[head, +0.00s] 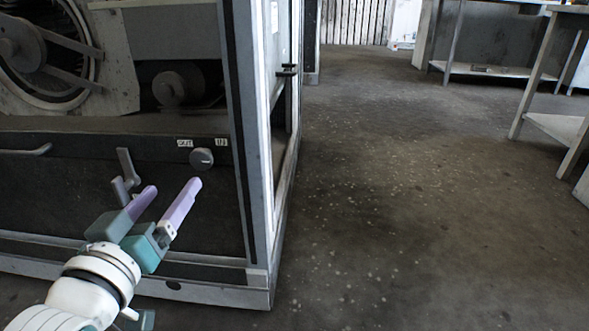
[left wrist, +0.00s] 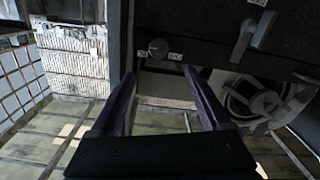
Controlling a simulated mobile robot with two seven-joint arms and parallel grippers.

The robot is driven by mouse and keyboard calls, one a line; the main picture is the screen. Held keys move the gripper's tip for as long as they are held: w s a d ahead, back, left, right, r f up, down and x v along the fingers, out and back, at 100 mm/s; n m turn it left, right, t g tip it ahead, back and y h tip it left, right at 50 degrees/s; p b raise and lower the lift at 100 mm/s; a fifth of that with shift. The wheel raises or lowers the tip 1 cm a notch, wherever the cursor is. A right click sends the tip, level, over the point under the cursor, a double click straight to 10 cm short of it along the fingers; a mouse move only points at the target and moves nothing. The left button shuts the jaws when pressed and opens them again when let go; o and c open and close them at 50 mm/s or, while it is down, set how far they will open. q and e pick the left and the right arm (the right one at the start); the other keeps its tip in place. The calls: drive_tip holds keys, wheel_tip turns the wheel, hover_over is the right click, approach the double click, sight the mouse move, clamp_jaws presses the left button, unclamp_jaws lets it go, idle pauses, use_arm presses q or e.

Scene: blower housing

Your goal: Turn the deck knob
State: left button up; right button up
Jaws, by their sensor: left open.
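The deck knob (head: 202,158) is a small round grey knob on the dark front panel of the blower housing, below two small white labels. It also shows in the left wrist view (left wrist: 158,48), beyond and between the fingertips. My left gripper (head: 174,189) is open and empty, its two purple fingers pointing up toward the panel. In the head view the right-hand fingertip appears just below the knob; I cannot tell the exact gap. In the left wrist view the fingers (left wrist: 160,72) are apart with nothing between them. My right gripper is not in view.
A grey lever handle (head: 125,168) sticks out left of the knob, close to the left finger. The housing's corner post (head: 243,130) stands to the right. Open concrete floor (head: 400,200) lies right of the housing, with work tables (head: 545,120) farther off.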

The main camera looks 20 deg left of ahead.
sight(201, 163)
use_arm(q)
drive_tip(key=b+x, duration=0.2)
drive_tip(key=x, duration=0.1)
drive_tip(key=f+b+x, duration=0.1)
drive_tip(key=b+x, duration=0.1)
drive_tip(key=x, duration=0.1)
drive_tip(key=b+x, duration=0.2)
drive_tip(key=x, duration=0.1)
drive_tip(key=shift+w+d+f, duration=0.15)
drive_tip(key=shift+w+f, duration=0.1)
drive_tip(key=shift+w, duration=0.15)
drive_tip(key=shift+w+r, duration=0.1)
drive_tip(key=shift+w, duration=0.15)
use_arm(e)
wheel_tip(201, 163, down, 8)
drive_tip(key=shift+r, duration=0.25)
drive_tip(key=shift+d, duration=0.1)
use_arm(q)
clamp_jaws()
